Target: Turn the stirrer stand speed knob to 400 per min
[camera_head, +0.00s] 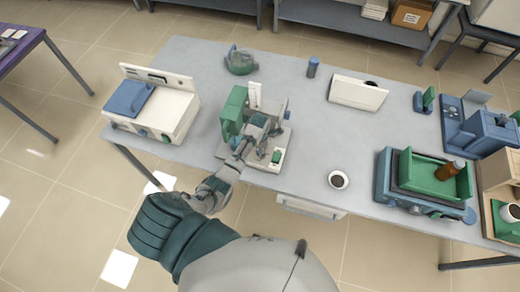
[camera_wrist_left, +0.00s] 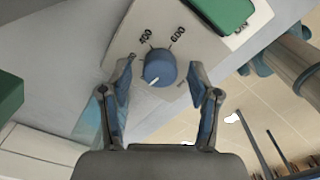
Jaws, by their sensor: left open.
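The stirrer stand (camera_head: 233,112) stands on the grey bench, with a green body and a light grey base. Its blue round speed knob (camera_wrist_left: 158,68) shows in the left wrist view on a pale panel printed with 400 and 600 above the knob. The knob's white pointer line points down and slightly left, away from both numbers. My left gripper (camera_head: 254,139) is at the stand's front. In the left wrist view its open fingers (camera_wrist_left: 160,73) are on either side of the knob, with visible gaps. My arm and gripper hide the knob in the head view. My right gripper is not in view.
A white device with a blue lid (camera_head: 165,105) stands left on the bench (camera_head: 300,100). A cup (camera_head: 338,179) and a blue device with a green tray (camera_head: 425,185) are to the right. Bare bench lies between the stand and the cup.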

